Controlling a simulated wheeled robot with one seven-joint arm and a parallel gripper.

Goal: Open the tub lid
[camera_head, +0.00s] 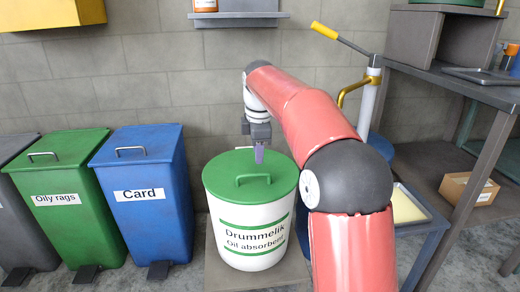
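The tub (246,218) is a white drum labelled "Drummelik Oil absorbent" with green bands. Its green lid (222,170) sits on top and looks closed. A green bar handle (252,178) stands on the middle of the lid. My gripper (259,156) hangs from my red arm, pointing down near the back of the lid, behind the handle in this view. Its purple fingers look close together, but whether they are open or shut does not show. I see nothing held in them. Whether the fingertips touch the lid cannot be told.
A green "Oily rags" bin (58,180) and a blue "Card" bin (150,190) stand left of the tub. A dark workbench (462,84) stands at the right, with a cardboard box (468,190) below it. A yellow-handled pump (366,95) stands behind my arm.

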